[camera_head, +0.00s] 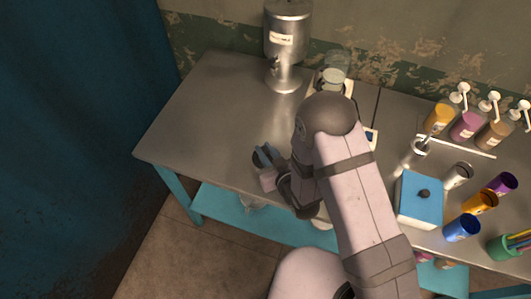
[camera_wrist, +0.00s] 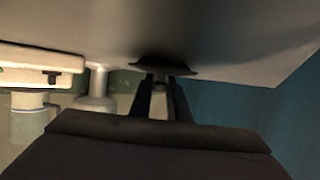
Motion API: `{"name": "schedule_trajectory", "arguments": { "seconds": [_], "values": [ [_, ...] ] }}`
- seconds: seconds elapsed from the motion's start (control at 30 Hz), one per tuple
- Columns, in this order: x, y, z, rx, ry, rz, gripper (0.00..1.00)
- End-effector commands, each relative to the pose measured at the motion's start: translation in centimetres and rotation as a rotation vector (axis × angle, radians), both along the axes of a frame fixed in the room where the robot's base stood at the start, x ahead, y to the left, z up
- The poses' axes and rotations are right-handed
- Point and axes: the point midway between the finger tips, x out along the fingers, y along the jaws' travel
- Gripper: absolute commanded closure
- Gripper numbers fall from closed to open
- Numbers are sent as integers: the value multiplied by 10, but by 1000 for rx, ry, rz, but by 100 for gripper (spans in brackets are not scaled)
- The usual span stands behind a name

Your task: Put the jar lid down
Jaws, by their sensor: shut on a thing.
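My gripper (camera_head: 267,168) is low over the left part of the metal table (camera_head: 205,105), near its front edge. It is shut on the dark jar lid (camera_head: 257,158). In the wrist view the two fingers (camera_wrist: 163,92) close on the lid (camera_wrist: 165,66), whose wide dark rim lies at or very near the table surface. I cannot tell whether it touches. A glass jar (camera_head: 333,77) stands on a pale scale (camera_head: 347,91) at the back, partly hidden by my arm.
A metal dispenser (camera_head: 287,40) stands at the back left. Right of my arm are a blue-topped box (camera_head: 422,198), several coloured cups (camera_head: 462,228) and several pump bottles (camera_head: 467,124). The table left of my gripper is clear; its front edge is close.

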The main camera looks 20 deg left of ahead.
Motion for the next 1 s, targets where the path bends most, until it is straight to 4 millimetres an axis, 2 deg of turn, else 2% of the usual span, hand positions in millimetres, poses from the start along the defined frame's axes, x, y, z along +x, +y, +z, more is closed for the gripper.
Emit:
{"name": "schedule_trajectory", "arguments": {
  "seconds": [0.03,0.07,0.37,1.0],
  "values": [
    [-5,-4,-9,-18,21,1,100],
    [-5,-4,-9,-18,21,1,100],
    [-5,-4,2,-18,21,1,100],
    [-2,-1,78,-7,9,1,100]
  ]
}}
